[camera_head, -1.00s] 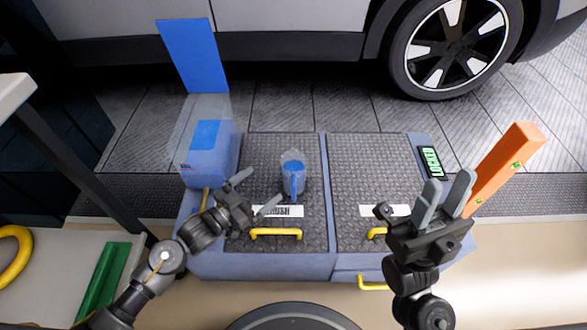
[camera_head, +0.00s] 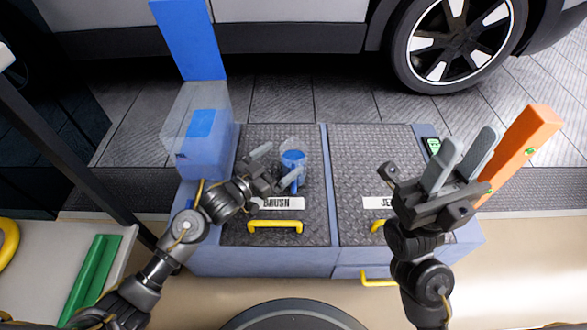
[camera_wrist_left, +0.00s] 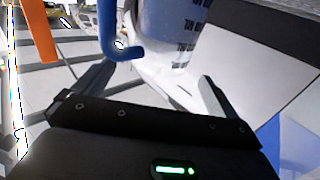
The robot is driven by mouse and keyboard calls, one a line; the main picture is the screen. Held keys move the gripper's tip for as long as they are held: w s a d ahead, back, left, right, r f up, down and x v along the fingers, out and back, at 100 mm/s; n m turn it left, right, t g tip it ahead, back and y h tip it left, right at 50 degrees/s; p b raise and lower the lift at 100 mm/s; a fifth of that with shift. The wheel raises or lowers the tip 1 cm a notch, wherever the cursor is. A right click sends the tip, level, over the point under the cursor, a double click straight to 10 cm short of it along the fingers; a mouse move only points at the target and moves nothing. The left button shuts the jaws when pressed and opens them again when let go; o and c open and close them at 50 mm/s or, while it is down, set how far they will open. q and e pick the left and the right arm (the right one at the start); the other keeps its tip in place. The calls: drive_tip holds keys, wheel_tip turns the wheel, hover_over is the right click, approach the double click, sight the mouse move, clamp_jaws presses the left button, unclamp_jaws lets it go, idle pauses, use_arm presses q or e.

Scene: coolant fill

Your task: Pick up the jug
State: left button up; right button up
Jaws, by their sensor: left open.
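The jug (camera_head: 293,160) is clear with blue contents and a blue handle. It stands upright on the left dark lid of the cabinet in the head view. My left gripper (camera_head: 277,165) is open, with its fingers just left of and in front of the jug. In the left wrist view the jug (camera_wrist_left: 178,35) with printed marks fills the upper middle, and its blue handle (camera_wrist_left: 112,35) hangs near the left finger. The fingers point at the jug from either side of the lower picture; contact cannot be told. My right gripper (camera_head: 471,140) is open and empty at the right.
A clear tank with blue contents (camera_head: 203,150) stands left of the lid, with a blue panel (camera_head: 188,40) above it. Yellow handles (camera_head: 275,225) are at the cabinet front. An orange bar (camera_head: 525,145) rises behind my right gripper.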

sight(283, 158)
use_arm(q)
drive_tip(key=shift+w+d+f+b, duration=0.3)
drive_tip(key=shift+w+d+b, duration=0.4)
drive_tip(key=shift+w+d, duration=0.15)
drive_tip(key=shift+w+d+r, duration=0.2)
drive_tip(key=shift+w+d, duration=0.05)
drive_tip(key=c, duration=1.9)
